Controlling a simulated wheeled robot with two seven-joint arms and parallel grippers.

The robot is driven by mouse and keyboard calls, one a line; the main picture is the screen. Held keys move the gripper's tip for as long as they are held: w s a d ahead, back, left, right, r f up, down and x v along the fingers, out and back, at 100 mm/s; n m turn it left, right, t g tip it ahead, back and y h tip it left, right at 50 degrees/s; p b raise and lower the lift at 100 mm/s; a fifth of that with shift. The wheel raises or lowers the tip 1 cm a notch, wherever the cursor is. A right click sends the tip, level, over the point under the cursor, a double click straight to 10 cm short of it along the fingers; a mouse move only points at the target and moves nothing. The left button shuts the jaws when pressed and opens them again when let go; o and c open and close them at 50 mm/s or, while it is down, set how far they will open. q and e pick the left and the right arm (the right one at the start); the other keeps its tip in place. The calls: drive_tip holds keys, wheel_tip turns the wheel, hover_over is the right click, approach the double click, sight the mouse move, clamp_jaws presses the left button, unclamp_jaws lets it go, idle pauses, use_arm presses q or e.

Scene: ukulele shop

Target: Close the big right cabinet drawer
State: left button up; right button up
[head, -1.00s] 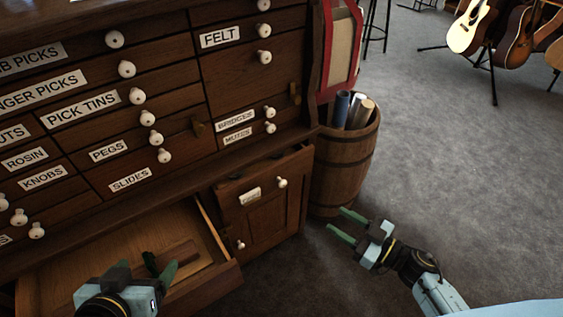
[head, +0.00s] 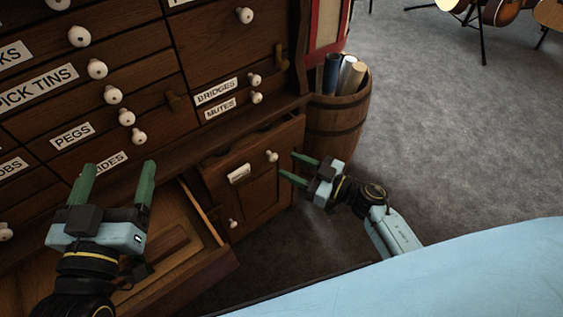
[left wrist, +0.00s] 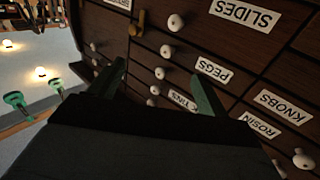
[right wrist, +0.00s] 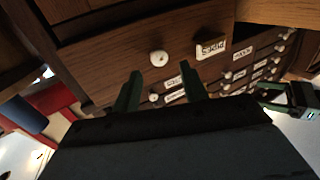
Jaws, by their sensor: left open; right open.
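The lower right cabinet drawer (head: 250,190) has a dark panelled front with a label holder and a white knob (head: 272,156). Its front stands out from the cabinet, with a dark gap along its top. My right gripper (head: 288,168) is open and empty, just right of that front, fingers toward it; I cannot tell if they touch. In the right wrist view, a white knob (right wrist: 158,58) and a label show beyond the open fingers (right wrist: 160,92). My left gripper (head: 118,182) is open and empty, raised before the small drawers; these also show in the left wrist view.
A wide drawer (head: 205,262) stands open at the lower left, partly hidden by my left arm. A wooden barrel (head: 335,125) with rolled tubes stands close beside the cabinet's right side. Grey carpet (head: 460,140) is free to the right, with guitars on stands behind.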

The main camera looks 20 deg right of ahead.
sight(276, 158)
use_arm(q)
drive_tip(key=shift+s+d+r+t+h+b, duration=0.1)
drive_tip(key=shift+s+r+t+h+b, duration=0.15)
drive_tip(key=shift+r+t, duration=0.55)
drive_tip(key=shift+s+d+r+t+h+b, duration=0.15)
drive_tip(key=shift+r+t, duration=0.3)
drive_tip(key=shift+r, duration=0.6)
drive_tip(key=shift+s+d+r+t+h+b, duration=0.15)
drive_tip(key=shift+r+t+h, duration=0.15)
drive_tip(key=shift+r+t, duration=0.5)
use_arm(e)
drive_tip(key=shift+x, duration=2)
use_arm(q)
drive_tip(key=shift+a+r, duration=0.1)
drive_tip(key=shift+r, duration=0.05)
use_arm(e)
drive_tip(key=shift+c, duration=0.4)
clamp_jaws()
